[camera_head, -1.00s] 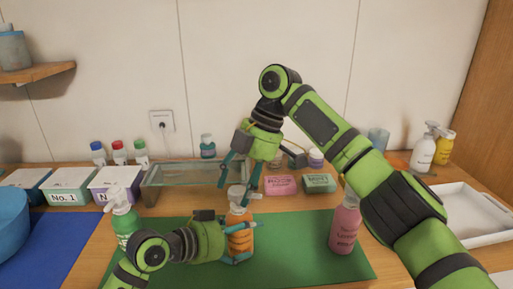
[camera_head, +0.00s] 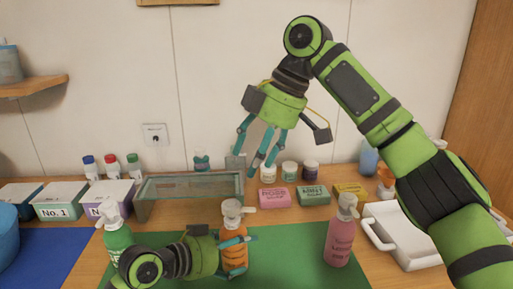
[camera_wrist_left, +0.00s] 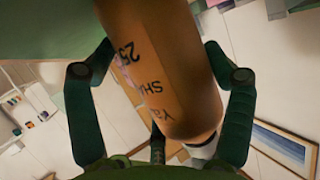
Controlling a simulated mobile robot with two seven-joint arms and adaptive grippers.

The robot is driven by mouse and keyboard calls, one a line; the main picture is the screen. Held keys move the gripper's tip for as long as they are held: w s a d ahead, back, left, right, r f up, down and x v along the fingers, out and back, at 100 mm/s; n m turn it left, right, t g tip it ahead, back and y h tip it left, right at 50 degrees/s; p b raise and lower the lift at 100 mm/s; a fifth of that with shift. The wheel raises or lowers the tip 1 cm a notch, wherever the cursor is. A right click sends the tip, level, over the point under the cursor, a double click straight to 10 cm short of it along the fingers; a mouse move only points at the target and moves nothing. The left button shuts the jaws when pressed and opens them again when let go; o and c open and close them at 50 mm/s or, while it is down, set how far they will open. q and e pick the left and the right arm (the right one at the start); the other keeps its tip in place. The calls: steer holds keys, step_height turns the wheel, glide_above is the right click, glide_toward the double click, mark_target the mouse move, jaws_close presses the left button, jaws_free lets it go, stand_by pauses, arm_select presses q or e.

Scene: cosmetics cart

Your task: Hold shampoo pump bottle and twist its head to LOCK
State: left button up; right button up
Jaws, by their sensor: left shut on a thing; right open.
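An orange pump bottle (camera_head: 234,252) with a white pump head (camera_head: 232,210) stands upright on the green mat (camera_head: 300,262). Its nozzle points right. My left gripper (camera_head: 236,246) is shut around the bottle's body from the left. In the left wrist view the orange bottle (camera_wrist_left: 165,70) lies between the fingers, with part of its printed label, "SHA", showing. My right gripper (camera_head: 264,152) is open and empty, pointing down, above and a little right of the pump head, clear of it.
A green pump bottle (camera_head: 117,235) stands left and a pink pump bottle (camera_head: 340,232) right on the mat. Behind are a glass-like tray (camera_head: 190,186), pink (camera_head: 274,198) and green (camera_head: 313,198) boxes and small jars. A white tray (camera_head: 405,243) is at right.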

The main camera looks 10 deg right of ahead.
steer(key=shift+w+r+n, duration=0.25)
steer(key=shift+r+n, duration=0.05)
steer(key=shift+r, duration=0.25)
steer(key=shift+d, duration=0.1)
arm_select(q)
steer(key=o, duration=1.3)
